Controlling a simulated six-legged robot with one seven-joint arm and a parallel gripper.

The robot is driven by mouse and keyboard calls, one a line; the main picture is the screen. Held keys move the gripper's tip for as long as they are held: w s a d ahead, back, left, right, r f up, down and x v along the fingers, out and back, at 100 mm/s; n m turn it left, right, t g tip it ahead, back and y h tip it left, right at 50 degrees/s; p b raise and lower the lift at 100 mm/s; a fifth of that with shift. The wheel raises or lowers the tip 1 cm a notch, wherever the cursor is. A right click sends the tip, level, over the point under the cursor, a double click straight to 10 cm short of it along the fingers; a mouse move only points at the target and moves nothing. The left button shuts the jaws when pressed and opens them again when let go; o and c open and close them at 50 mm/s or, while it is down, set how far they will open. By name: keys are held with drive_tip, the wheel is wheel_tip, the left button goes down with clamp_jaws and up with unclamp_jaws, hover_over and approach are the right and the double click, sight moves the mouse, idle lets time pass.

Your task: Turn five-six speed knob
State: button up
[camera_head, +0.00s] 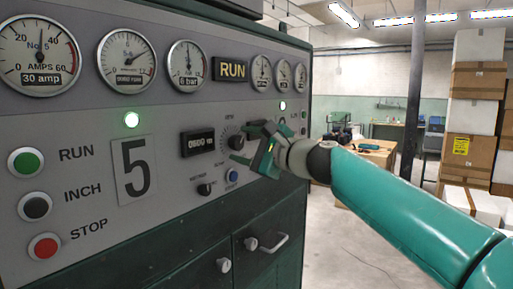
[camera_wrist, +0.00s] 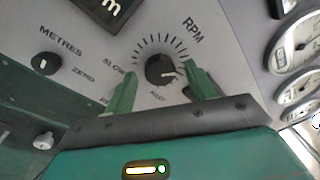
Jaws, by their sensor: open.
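The speed knob (camera_wrist: 160,70) is a small dark round dial with tick marks around it, marked RPM and SLOW. It is on the grey panel (camera_head: 165,222) with the large black 5, and it shows in the head view (camera_head: 237,142) just left of my gripper (camera_head: 246,143). In the wrist view my gripper (camera_wrist: 161,78) is open, with one green finger on each side of the knob. Whether the fingers touch it cannot be told. The lower edge of the dial is partly hidden near the fingers.
A digital counter (camera_head: 198,142) is left of the knob. Green, black and red push buttons (camera_head: 44,246) are at the left. Open floor and boxes (camera_head: 478,82) lie right.

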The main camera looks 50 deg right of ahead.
drive_tip(key=s, duration=1.3)
drive_tip(key=shift+s+f, duration=0.25)
drive_tip(key=shift+s, duration=0.05)
drive_tip(key=w+a+f+n+g+y, duration=0.2)
drive_tip(key=w+a+f+n+g, duration=0.15)
drive_tip(key=a+f+n, duration=0.45)
drive_tip(key=w+a+f+n+g+y, duration=0.1)
drive_tip(key=w+a+f+n+g, duration=0.3)
drive_tip(key=a, duration=0.9)
drive_tip(key=s+a+f+n+g+h, duration=0.1)
drive_tip(key=s+a+f+n+g, duration=0.1)
drive_tip(key=a+f+n, duration=0.4)
drive_tip(key=s+a+f+n+g+h, duration=0.2)
drive_tip(key=a+f+n, duration=0.4)
drive_tip(key=f, duration=0.8)
drive_tip(key=shift+a+f+g, duration=0.15)
drive_tip(key=shift+f+g, duration=0.05)
drive_tip(key=shift+g, duration=0.45)
